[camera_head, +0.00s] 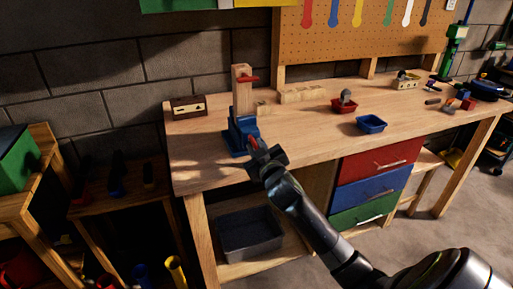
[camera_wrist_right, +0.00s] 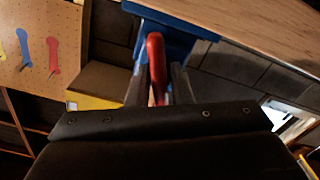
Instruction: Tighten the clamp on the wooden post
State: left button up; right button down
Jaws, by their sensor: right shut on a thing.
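The wooden post (camera_head: 241,92) stands upright in the blue clamp (camera_head: 240,138) near the left front part of the workbench. A small red piece (camera_head: 248,79) sits high on the post. My right gripper (camera_head: 262,150) is at the front of the blue clamp, shut on its red handle (camera_head: 253,142). In the right wrist view the red handle (camera_wrist_right: 156,65) lies between the two fingers, with the blue clamp body (camera_wrist_right: 178,30) just beyond. The fingers hide part of the handle. My left gripper is not in view.
A pegboard (camera_head: 365,45) with colourful tools stands behind. The bench top right of the clamp is mostly clear.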

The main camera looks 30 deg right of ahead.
jog(key=shift+f+m, duration=0.15)
jog(key=shift+m, duration=1.65)
jog(key=shift+f, duration=0.1)
jog(key=c, duration=1.5)
grip_release()
jog(key=shift+c, duration=0.2)
jog(key=shift+o, duration=0.5)
jog(key=shift+s, duration=0.1)
jog(key=shift+r, duration=0.2)
jog(key=b+v, duration=0.1)
jog(key=v, duration=1.6)
jog(key=shift+s+a, duration=0.2)
